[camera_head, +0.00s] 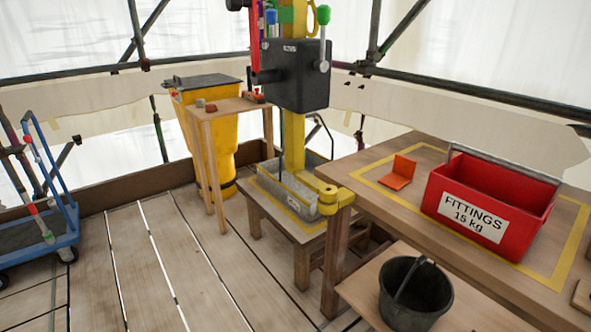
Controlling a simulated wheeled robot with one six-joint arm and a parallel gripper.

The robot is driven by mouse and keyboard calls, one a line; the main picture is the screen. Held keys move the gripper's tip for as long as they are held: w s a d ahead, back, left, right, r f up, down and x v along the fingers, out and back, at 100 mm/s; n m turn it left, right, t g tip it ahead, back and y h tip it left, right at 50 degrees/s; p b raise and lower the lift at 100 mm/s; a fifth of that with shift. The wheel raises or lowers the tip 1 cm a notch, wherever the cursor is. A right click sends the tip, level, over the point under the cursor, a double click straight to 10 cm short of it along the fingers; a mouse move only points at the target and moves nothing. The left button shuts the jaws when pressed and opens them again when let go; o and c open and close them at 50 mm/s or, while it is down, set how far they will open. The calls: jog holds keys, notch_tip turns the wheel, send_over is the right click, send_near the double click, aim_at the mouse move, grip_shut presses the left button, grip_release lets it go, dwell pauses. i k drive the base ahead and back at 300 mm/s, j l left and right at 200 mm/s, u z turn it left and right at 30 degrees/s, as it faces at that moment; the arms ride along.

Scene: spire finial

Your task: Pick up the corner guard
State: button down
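The corner guard seems to be the small orange L-shaped piece (399,172) on the wooden table (395,147) at the right. One flap lies flat on the top and the other stands up behind it. It sits inside a yellow taped outline, left of the red fittings box, with a clear gap between them. Nothing touches or covers it. My gripper is not in view.
The red box (478,228) has a raised handle. A black bucket (415,292) stands on a lower shelf in front. A dark control box with levers (296,75) on a yellow post rises left of the table.

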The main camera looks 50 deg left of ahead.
aim_at(403, 172)
jog(key=l+u, duration=0.15)
jog(key=u, duration=0.35)
jog(key=l+u, duration=0.2)
jog(key=u, duration=0.3)
jog(key=l+u, duration=0.2)
jog(key=u, duration=0.25)
